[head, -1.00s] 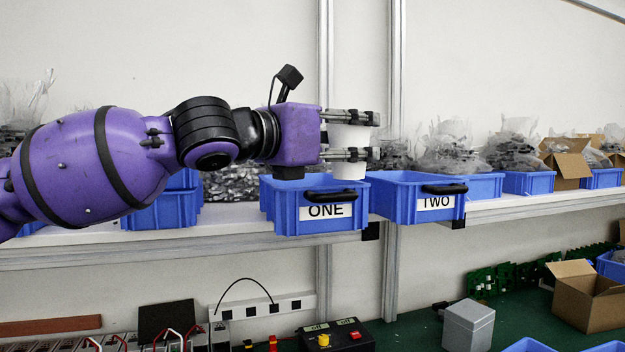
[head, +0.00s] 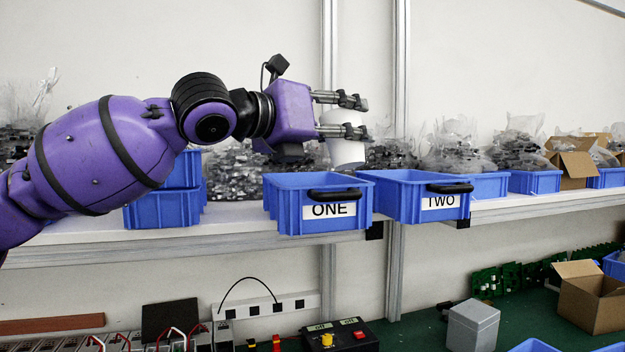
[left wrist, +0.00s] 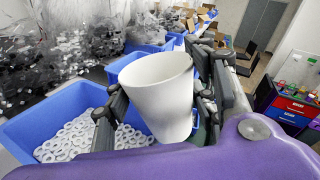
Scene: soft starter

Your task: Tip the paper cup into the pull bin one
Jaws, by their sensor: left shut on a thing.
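The white paper cup (head: 345,146) is held in my left gripper (head: 341,117), tilted a little, above the right part of pull bin one. The cup also shows in the left wrist view (left wrist: 162,97), between the fingers, its wide rim toward the top; its inside is hidden. My left gripper is shut on the cup. The blue pull bin one (head: 285,205), with a label ONE and a black handle, sits at the shelf's front edge. In the left wrist view the blue bin (left wrist: 25,125) below the cup holds many white rings. My right gripper is not in view.
Blue pull bin two (head: 400,200) stands right beside bin one. More blue bins with bagged parts (head: 455,150) line the shelf. Stacked blue bins (head: 160,209) are left of bin one. A green bench (head: 415,335) with a grey box (head: 473,325) lies below.

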